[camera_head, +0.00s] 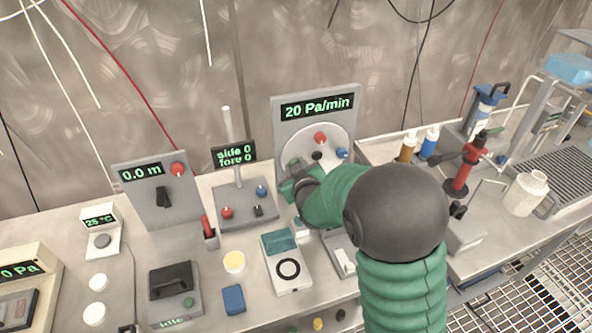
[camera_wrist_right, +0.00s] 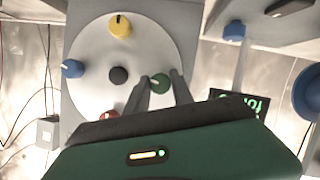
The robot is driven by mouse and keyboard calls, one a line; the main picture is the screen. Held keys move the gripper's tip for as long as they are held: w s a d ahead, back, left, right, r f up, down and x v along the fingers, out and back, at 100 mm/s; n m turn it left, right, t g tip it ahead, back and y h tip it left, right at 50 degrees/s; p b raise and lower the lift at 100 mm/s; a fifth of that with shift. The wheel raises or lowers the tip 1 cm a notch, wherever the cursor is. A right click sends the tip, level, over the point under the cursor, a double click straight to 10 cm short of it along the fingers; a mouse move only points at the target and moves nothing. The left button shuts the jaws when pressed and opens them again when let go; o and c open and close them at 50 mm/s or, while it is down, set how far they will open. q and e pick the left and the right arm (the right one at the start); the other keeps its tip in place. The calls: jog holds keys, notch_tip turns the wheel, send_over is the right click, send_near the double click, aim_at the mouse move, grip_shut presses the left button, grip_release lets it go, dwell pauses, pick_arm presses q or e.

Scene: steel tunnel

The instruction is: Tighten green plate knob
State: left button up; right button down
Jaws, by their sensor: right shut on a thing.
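The round white plate (camera_head: 330,132) is on an upright grey panel whose display reads "20 Pa/min". The green knob (camera_wrist_right: 160,84) sits at the plate's edge in the right wrist view, between the fingertips of my right gripper (camera_wrist_right: 162,79). The gripper is shut on it. In the head view my right gripper (camera_head: 291,184) reaches the plate's lower left and my arm covers its lower part. A red knob (camera_head: 320,138) and a blue knob (camera_head: 341,153) show there. The wrist view also shows a yellow knob (camera_wrist_right: 120,26) and a black centre (camera_wrist_right: 118,76). My left gripper is out of view.
Left of the plate stands a lever box (camera_head: 246,208) with a "side 0 fore 0" display, then a "0.0 m" panel (camera_head: 140,185). Below are a white box with a black ring (camera_head: 290,285) and a blue block (camera_head: 233,299). Bottles and a red tool (camera_head: 464,172) stand right.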

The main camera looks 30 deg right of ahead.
jog(key=shift+s+d+f+m+t+y+p, duration=0.1)
jog(key=shift+m+t+y+p, duration=0.35)
jog(key=shift+m+y+p, duration=0.95)
jog(key=shift+s+f+m+t+y+p, duration=0.1)
jog(key=shift+m+t+y+p, duration=0.5)
jog(key=shift+m+p, duration=1.4)
jog(key=shift+d+f+m+t+y+p, duration=0.1)
jog(key=shift+m+t+y+p, duration=0.15)
jog(key=shift+m+y+p, duration=1.45)
jog(key=shift+m+h, duration=0.3)
jog(key=shift+m, duration=0.1)
jog(key=c, duration=1.4)
grip_release()
jog(key=o, duration=0.3)
jog(key=shift+w, duration=0.1)
jog(key=shift+r, duration=0.1)
